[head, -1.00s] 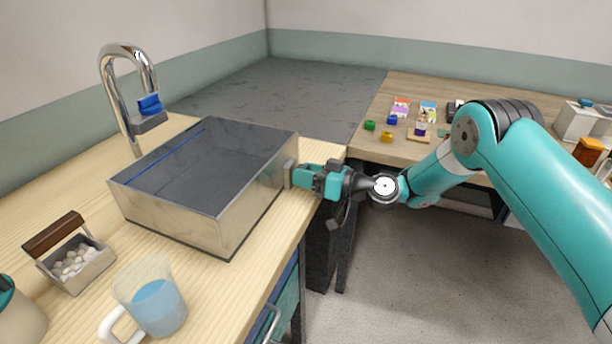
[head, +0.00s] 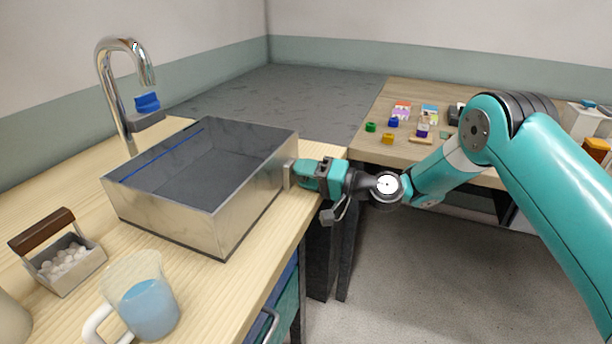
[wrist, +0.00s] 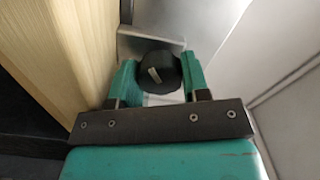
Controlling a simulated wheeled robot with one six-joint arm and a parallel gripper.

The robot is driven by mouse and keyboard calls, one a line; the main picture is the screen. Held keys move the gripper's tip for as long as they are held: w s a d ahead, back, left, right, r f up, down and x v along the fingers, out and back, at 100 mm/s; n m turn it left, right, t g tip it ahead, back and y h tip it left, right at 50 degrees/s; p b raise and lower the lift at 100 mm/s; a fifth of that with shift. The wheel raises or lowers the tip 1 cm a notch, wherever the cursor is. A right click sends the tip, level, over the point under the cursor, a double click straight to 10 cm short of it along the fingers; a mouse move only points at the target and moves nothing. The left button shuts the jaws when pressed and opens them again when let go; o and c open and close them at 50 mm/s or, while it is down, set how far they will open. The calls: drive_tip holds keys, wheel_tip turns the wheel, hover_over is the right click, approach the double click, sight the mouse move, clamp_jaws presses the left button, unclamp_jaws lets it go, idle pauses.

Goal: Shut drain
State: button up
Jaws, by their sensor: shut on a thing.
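The metal basin (head: 165,220) stands on the light wooden counter. A small grey drain fitting (head: 289,174) sticks out of its right side, low down. The wrist view shows the black round drain knob (wrist: 160,73) with a short pale mark on its face, in front of a grey metal plate (wrist: 140,47). My gripper (head: 303,174) is at that right side. In the wrist view its two teal fingers (wrist: 158,80) are shut on the knob, one on each side. The knob's far side is hidden.
A chrome faucet (head: 113,90) with a blue handle (head: 147,103) rises behind the basin. A cup of blue liquid (head: 150,305) and a wooden-handled caddy of white balls (head: 66,262) stand in front. A second table (head: 375,150) holds small coloured items.

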drive_tip(key=m, duration=0.6)
drive_tip(key=shift+m+p, duration=0.3)
idle(0.5)
drive_tip(key=o, duration=0.9)
drive_tip(key=shift+f, duration=0.1)
